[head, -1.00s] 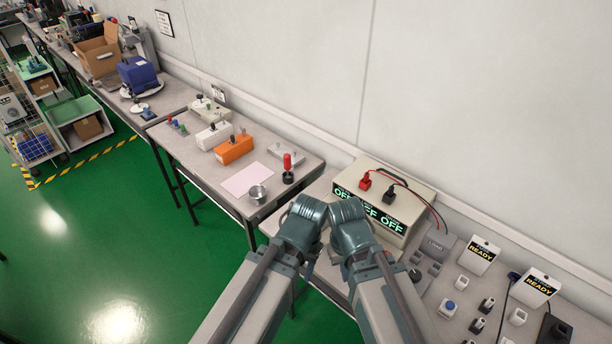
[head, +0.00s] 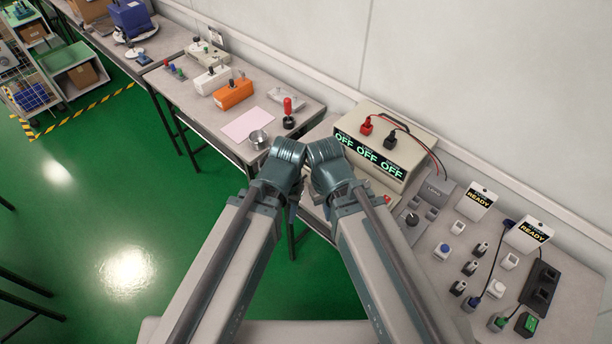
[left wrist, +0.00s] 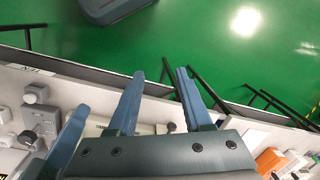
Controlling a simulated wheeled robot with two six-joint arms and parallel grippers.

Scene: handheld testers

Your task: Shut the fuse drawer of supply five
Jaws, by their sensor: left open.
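A beige supply box (head: 415,145) with three green OFF displays (head: 367,156) stands on the bench in the head view. A red and a black plug sit on its top. I can read no number on it. No fuse drawer can be made out; my arms cover part of the area in front of the box. My left gripper (left wrist: 159,85) is open and empty in the left wrist view, its two blue fingers apart over the bench edge. A third blue finger (left wrist: 72,135) at left seems to be my right gripper's; its jaw state is unclear.
The left bench holds a white box (head: 212,80), an orange box (head: 233,95), a pink sheet (head: 248,123), a metal cup (head: 259,139) and a red-handled tool (head: 288,110). At right are two READY signs (head: 476,201), several small connectors and a black socket strip (head: 540,288). Green floor lies open at left.

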